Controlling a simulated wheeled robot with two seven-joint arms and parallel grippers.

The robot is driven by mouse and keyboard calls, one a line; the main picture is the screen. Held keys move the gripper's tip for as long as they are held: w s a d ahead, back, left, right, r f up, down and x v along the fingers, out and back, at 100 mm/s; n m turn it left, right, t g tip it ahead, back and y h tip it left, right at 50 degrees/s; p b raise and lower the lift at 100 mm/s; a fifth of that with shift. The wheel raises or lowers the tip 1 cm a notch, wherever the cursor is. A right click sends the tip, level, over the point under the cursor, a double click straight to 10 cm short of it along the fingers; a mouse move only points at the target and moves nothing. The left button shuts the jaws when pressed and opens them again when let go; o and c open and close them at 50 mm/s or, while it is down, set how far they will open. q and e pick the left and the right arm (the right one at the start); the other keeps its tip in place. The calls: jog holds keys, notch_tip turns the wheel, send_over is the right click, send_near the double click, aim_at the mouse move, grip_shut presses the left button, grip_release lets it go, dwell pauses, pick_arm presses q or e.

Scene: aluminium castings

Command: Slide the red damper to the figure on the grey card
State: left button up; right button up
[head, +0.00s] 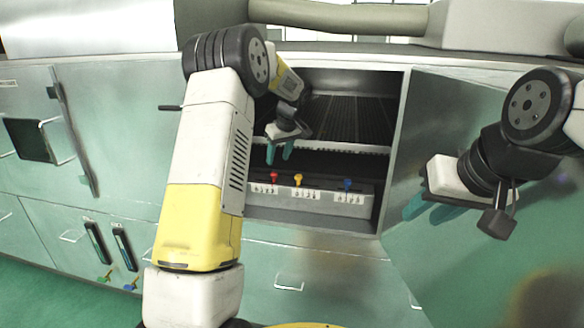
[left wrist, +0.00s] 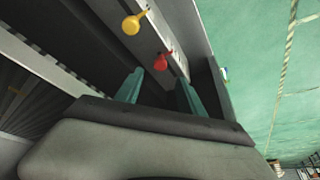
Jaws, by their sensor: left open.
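The red damper (head: 274,177) is a small red knob on a light panel inside the open oven-like compartment. It also shows in the left wrist view (left wrist: 163,62), just beyond and between my fingertips. My left gripper (head: 279,157) is open, its teal fingers pointing down just above the red knob, not closed on it. Its fingers also show in the left wrist view (left wrist: 158,88). A white scale label (head: 265,188) sits below the red knob; its figures are too small to read. I cannot make out a grey card. My right gripper (head: 430,208) appears open and empty, at the right.
A yellow knob (head: 298,179) stands close right of the red one, and a blue knob (head: 347,185) farther right. A dark ribbed rack (head: 345,120) lies above the panel. The compartment's door (head: 450,120) stands open at the right. Cabinet fronts with handles lie left and below.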

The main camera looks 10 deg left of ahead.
aim_at(274, 173)
pick_arm(q)
jog(key=x, duration=0.7)
jog(key=shift+w+f, duration=0.1)
jog(key=shift+f, duration=0.15)
jog(key=shift+a, duration=0.1)
grip_shut()
dwell(1.0)
